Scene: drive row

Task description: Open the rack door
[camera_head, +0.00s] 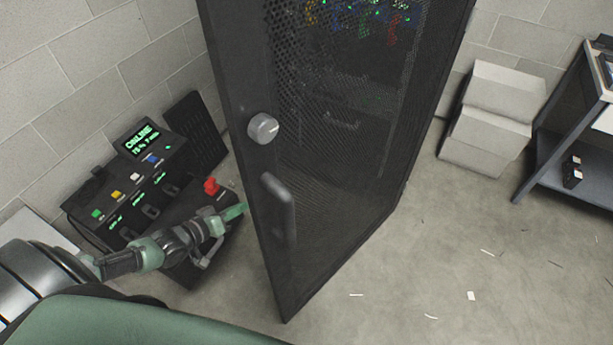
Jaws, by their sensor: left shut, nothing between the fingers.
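The rack door (330,215) is a tall dark mesh panel in the middle of the head view, seen at an angle. It carries a round grey knob (263,128) and, below that, a dark upright handle (279,197) near its left edge. Coloured cables show through the mesh at the top. I cannot tell how far the door stands open. My left gripper (236,212), with green fingers, is shut and empty. Its tips are close to the door's left edge, level with the handle; I cannot tell whether they touch. My right gripper is not in view.
A black console (133,200) with a lit green screen and coloured buttons stands left of the door, close to my left arm. White boxes (487,135) are stacked at the right, beside a table (560,150). The floor front right is open, with small scraps.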

